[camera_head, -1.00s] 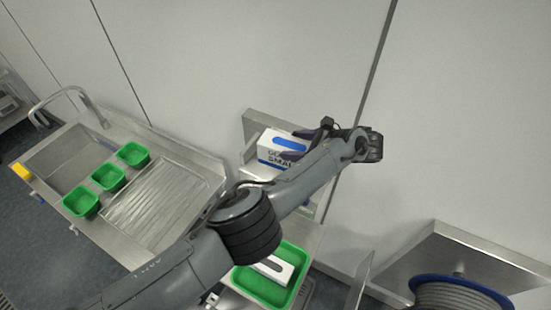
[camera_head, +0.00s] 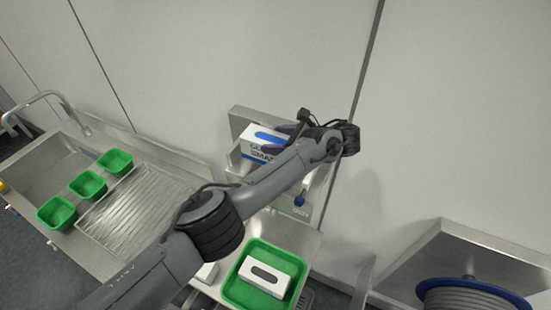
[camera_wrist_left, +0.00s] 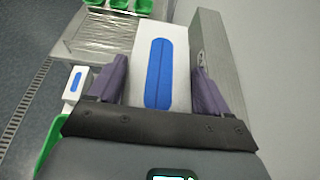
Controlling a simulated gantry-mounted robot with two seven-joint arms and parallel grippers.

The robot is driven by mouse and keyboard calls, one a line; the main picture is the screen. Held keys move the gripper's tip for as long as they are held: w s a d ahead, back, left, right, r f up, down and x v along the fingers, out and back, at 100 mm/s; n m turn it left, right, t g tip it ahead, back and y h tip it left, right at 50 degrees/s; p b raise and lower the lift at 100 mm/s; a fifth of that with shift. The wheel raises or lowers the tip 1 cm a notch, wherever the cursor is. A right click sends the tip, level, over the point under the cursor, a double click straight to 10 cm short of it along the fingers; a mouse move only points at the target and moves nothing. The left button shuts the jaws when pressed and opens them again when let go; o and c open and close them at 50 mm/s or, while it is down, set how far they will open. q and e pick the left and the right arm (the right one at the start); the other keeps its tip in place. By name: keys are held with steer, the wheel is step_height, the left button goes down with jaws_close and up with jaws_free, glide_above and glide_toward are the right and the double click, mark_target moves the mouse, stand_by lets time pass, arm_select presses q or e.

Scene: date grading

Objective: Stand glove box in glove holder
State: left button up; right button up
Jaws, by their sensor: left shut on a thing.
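The glove box (camera_head: 253,143) is white with a blue oval on top and lettering on its side. It is in the middle of the head view, at a steel holder (camera_head: 240,115) against the wall. My left gripper (camera_head: 285,143) is shut on the box. In the left wrist view the box (camera_wrist_left: 178,88) sits between the two purple fingers (camera_wrist_left: 160,95), with the steel holder's wall (camera_wrist_left: 218,70) close on its right. The lower part of the box is hidden, so I cannot tell whether it rests on the holder's floor. My right gripper is out of view.
A green tray (camera_head: 229,290) at the bottom holds another white box (camera_head: 264,277). Several small green bins (camera_head: 88,185) stand by the sink and ribbed drainboard (camera_head: 130,215) at left. A hose reel (camera_head: 470,296) and steel shelf (camera_head: 450,240) are at lower right.

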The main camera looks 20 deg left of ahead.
arm_select(q)
steer(key=shift+w+a+f+b, duration=0.15)
steer(key=shift+a+f+b, duration=0.15)
steer(key=shift+a, duration=0.1)
step_height(320, 180, down, 2)
steer(key=shift+f+b, duration=0.15)
steer(key=shift+b, duration=0.4)
steer(key=shift+f+p, duration=0.3)
steer(key=shift+f, duration=0.35)
steer(key=shift+f, duration=0.2)
steer(key=o, duration=1.2)
